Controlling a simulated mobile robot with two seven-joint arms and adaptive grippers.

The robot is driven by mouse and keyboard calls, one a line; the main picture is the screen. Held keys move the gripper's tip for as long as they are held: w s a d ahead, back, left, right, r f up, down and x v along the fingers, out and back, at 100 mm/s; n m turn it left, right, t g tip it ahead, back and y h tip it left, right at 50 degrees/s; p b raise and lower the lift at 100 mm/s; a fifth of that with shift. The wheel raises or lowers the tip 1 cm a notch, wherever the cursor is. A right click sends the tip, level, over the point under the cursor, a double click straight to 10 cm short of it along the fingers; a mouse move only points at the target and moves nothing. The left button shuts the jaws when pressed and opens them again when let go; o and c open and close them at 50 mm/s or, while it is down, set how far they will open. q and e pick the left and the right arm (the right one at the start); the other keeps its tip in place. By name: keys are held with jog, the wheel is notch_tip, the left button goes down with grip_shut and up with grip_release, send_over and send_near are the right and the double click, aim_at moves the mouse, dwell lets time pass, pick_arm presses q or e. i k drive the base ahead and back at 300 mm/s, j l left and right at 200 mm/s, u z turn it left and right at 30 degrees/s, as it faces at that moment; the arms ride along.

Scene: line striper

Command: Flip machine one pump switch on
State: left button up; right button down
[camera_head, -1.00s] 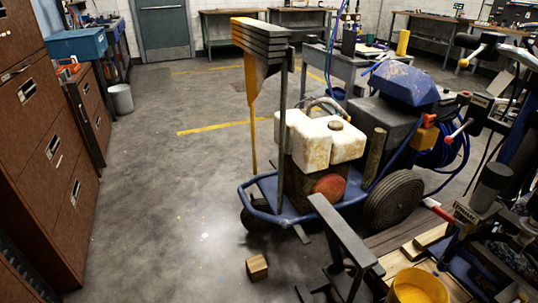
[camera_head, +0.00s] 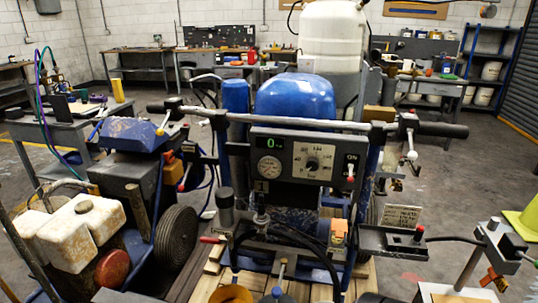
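A line striper stands in the middle, with a dark control panel (camera_head: 292,160) that carries a "1" mark at its lower left. The panel has a round pressure gauge (camera_head: 270,168), a dial (camera_head: 312,163) and a green readout that appears to show 0. At the panel's right end is a small pump switch (camera_head: 350,172) with a red part, below an "ON" label. The switch is too small for me to tell its position surely. A handlebar (camera_head: 290,122) runs across above the panel. Neither of my grippers is in view.
A second machine with a white tank (camera_head: 68,232) stands at the left. A black tray (camera_head: 392,242) sticks out right of the striper, beside a small sign (camera_head: 402,217). A yellow-green cone (camera_head: 524,222) is at the far right. Open floor lies behind it.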

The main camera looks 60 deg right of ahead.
aim_at(351, 179)
jog(key=z, duration=1.9)
